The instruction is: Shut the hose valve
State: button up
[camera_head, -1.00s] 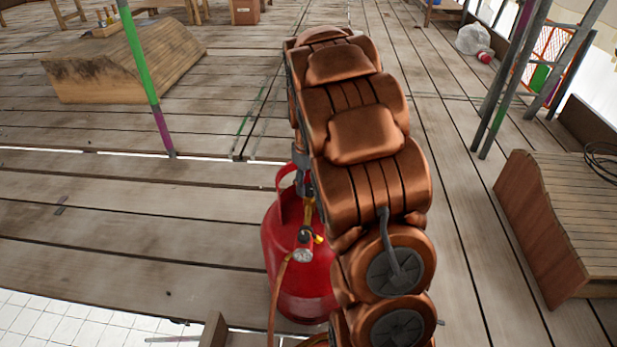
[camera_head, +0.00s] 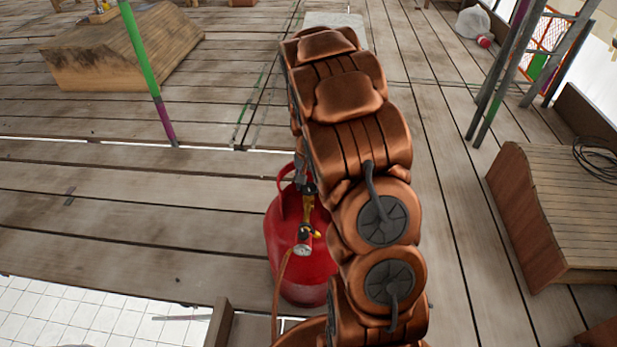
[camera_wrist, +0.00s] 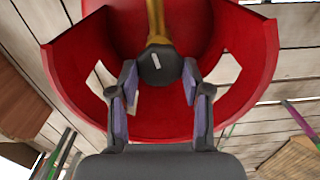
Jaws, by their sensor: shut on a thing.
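A red gas cylinder (camera_head: 299,266) with a raised collar stands upright on the planks, partly behind my arm in the head view. On its top are brass fittings (camera_head: 307,207), a round gauge (camera_head: 302,250) with a small yellow part beside it, and an orange hose (camera_head: 278,295) running down. In the wrist view, a dark round knob (camera_wrist: 158,65) with a white mark sits on a brass stem inside the red collar (camera_wrist: 258,65). My gripper (camera_wrist: 159,72) is shut on this knob, one finger on each side. The gauge and hose do not show in the wrist view.
A wooden ramp-like block (camera_head: 555,215) with a coiled cable stands at right. Another wooden block (camera_head: 120,50) and a green-purple pole (camera_head: 147,65) are at upper left. A floor edge borders white tiles (camera_head: 80,315) at lower left.

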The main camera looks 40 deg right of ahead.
aim_at(309, 186)
jog(key=shift+r+m+p, duration=0.1)
jog(key=shift+m+p, duration=0.5)
jog(key=shift+m, duration=0.4)
jog(key=o, duration=1.2)
jog(key=shift+c, duration=0.2)
notch_tip(309, 186, up, 12)
